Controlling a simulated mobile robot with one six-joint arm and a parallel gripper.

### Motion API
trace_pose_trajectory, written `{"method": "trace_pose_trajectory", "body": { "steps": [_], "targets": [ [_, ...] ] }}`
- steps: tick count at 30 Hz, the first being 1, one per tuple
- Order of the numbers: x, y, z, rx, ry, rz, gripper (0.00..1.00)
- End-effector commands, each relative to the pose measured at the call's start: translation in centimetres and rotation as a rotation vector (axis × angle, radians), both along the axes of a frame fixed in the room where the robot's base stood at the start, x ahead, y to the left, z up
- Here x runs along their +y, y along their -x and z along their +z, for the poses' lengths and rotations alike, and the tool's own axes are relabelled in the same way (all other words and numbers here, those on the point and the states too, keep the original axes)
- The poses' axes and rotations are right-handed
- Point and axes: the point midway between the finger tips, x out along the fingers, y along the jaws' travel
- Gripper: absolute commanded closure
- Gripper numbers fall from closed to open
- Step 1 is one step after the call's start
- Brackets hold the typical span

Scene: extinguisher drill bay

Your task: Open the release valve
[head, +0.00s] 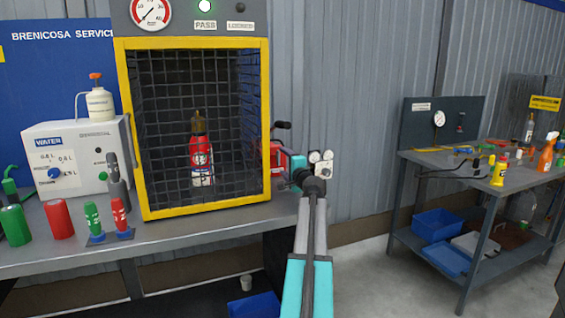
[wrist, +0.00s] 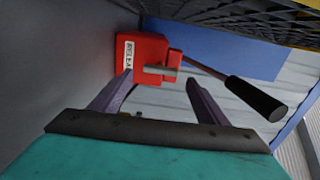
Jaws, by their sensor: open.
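The release valve is a red block (wrist: 142,57) with a white label in the wrist view. A thin metal lever with a black grip (wrist: 256,98) runs from it to the lower right. A short metal stub (wrist: 163,71) sticks out of its front. My gripper (wrist: 160,80) is open and empty, pointed at the block. The black grip lies outside the fingers, to the right of the right finger. In the head view the red valve (head: 276,158) shows beside the cage, partly hidden by my arm, with its black grip (head: 282,125) above. My fingertips are hard to make out there.
The yellow-framed mesh cage (head: 127,130) holds a red extinguisher (head: 200,155) and stands immediately left of the valve. A bench (head: 160,246) carries a white water unit (head: 75,160) and several coloured cylinders. Open floor lies between it and a second workbench (head: 440,160) at right.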

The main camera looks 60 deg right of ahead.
Motion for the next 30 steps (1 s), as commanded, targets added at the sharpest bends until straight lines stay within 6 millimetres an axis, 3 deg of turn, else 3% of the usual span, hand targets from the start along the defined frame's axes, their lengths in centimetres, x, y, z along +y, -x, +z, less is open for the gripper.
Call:
{"method": "trace_pose_trajectory", "body": {
  "steps": [30],
  "targets": [
    [5.9,7.9,-0.1,0.001,0.000,0.001,0.31]
  ]
}}
